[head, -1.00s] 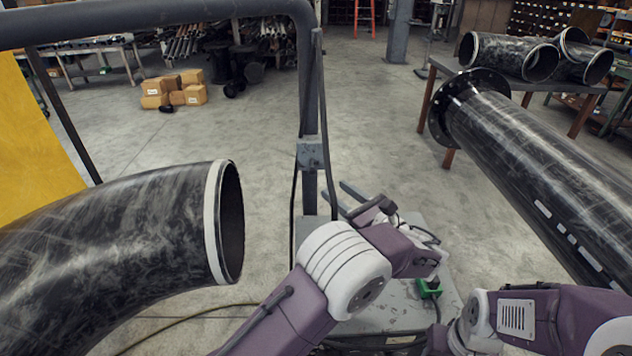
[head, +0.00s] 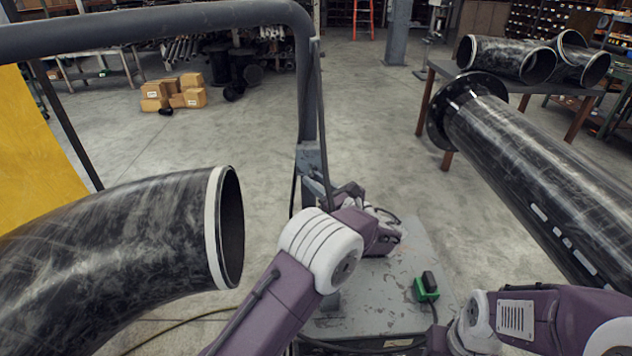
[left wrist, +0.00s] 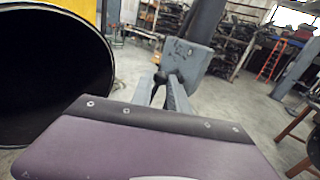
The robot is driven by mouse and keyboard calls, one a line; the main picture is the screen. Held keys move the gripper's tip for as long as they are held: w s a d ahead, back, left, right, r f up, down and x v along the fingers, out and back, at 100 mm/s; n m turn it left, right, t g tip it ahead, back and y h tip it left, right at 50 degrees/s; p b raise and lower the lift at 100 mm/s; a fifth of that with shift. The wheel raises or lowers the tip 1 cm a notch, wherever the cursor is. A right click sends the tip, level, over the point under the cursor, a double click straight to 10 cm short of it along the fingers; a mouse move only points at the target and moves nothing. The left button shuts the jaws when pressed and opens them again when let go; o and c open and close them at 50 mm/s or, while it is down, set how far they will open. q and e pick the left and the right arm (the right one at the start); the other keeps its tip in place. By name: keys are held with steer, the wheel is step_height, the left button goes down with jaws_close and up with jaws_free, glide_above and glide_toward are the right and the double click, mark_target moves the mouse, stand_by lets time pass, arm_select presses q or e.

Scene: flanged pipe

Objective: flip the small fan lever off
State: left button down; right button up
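A grey switch box (head: 308,157) sits on the upright post in the head view. It also shows in the left wrist view (left wrist: 194,58), with a small dark round knob (left wrist: 160,77), apparently the lever's end, at its lower left. My left gripper (head: 318,187) is just below and right of the box. In the left wrist view its two grey fingers (left wrist: 166,90) are apart, with the knob near the tips between them. I cannot tell whether they touch it. The lever is too small to make out in the head view. My right gripper is not in view; only its arm shows.
A large black elbow pipe (head: 120,250) with a white rim is to the left. A long flanged pipe (head: 540,170) is to the right. A green and black item (head: 427,287) lies on the grey cart top (head: 385,310). Open floor lies beyond the post.

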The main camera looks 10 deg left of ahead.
arm_select(q)
steer(key=f+n+y+b, duration=0.1)
steer(key=b, duration=0.2)
steer(key=f+n+t+y+b, duration=0.1)
steer(key=b, duration=0.3)
steer(key=shift+w+a+y, duration=0.1)
steer(key=shift+w+y, duration=0.2)
steer(key=c, duration=1.3)
jaws_free()
steer(key=b+v, duration=0.1)
steer(key=v, duration=0.8)
steer(key=shift+s+f, duration=0.1)
